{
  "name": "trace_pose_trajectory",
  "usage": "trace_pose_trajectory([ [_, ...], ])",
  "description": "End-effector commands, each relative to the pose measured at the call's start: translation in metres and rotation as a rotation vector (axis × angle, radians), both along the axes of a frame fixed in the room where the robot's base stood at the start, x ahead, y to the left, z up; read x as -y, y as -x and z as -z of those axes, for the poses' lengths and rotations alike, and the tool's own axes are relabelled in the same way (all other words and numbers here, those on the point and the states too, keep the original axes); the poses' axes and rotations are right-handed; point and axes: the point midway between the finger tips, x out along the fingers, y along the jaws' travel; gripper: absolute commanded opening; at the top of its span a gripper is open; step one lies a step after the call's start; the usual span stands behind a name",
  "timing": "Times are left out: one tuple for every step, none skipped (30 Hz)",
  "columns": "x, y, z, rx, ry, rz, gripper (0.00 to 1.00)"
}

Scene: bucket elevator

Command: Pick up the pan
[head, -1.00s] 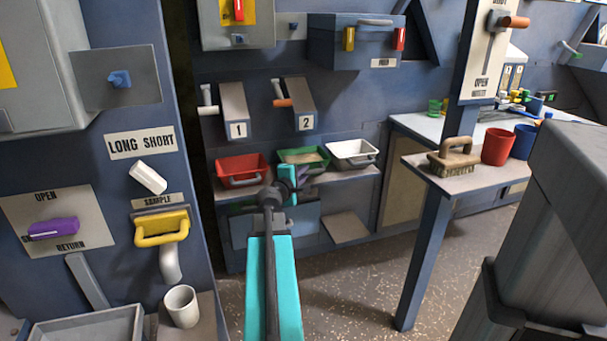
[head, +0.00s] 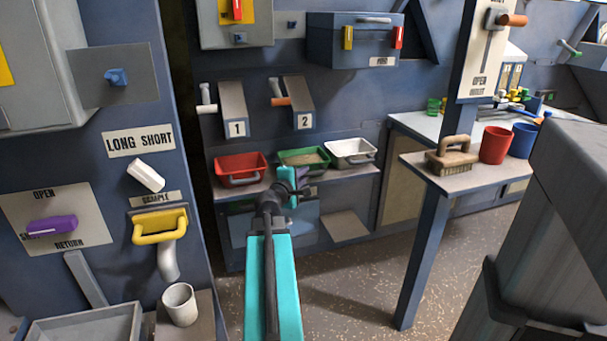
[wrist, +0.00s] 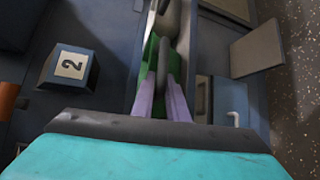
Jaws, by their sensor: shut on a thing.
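Three pans stand in a row on the shelf under the numbered chutes. The green pan (head: 318,155) is in the middle, with sandy-looking stuff inside. The red pan (head: 240,168) is at its left and the white pan (head: 350,150) at its right. My gripper (head: 303,186) is at the front of the green pan. In the wrist view the purple fingers of my gripper (wrist: 163,92) are shut on the green pan (wrist: 148,58) at its front side. The exact grip is partly hidden. The pan still looks level with the shelf.
Chutes marked 1 (head: 234,108) and 2 (head: 299,103) hang above the pans. The shelf (head: 362,176) is narrow. A side table at right holds a brush (head: 452,158), a red cup (head: 495,145) and a blue cup (head: 522,141). Floor is clear before the shelf.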

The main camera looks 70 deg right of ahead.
Motion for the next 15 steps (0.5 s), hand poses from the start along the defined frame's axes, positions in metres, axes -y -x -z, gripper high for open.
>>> trace_pose_trajectory([
  [-0.0040,0.0023,0.0016,-0.003,-0.002,0.002,0.00],
  [-0.0051,0.0028,0.0016,-0.003,-0.002,0.002,0.00],
  [-0.0064,0.0034,0.0015,-0.003,-0.002,0.002,0.00],
  [-0.0074,0.0036,0.0016,-0.003,-0.002,0.002,0.00],
  [-0.0081,0.0038,0.0015,-0.003,-0.002,0.002,0.00],
  [-0.0090,0.0039,0.0015,-0.003,-0.002,0.002,0.00],
  [-0.0094,0.0039,0.0015,-0.003,-0.002,0.001,0.00],
  [-0.0098,0.0039,0.0014,-0.003,-0.002,0.001,0.00],
  [-0.0102,0.0037,0.0014,-0.003,-0.002,0.001,0.00],
  [-0.0103,0.0036,0.0014,-0.003,-0.002,0.001,0.00],
  [-0.0104,0.0034,0.0014,-0.003,-0.002,0.001,0.00],
  [-0.0105,0.0033,0.0014,-0.003,-0.002,0.000,0.00],
  [-0.0105,0.0031,0.0014,-0.003,-0.002,0.000,0.00],
  [-0.0105,0.0030,0.0014,-0.003,-0.002,0.000,0.00],
  [-0.0105,0.0029,0.0014,-0.003,-0.002,0.000,0.00],
])
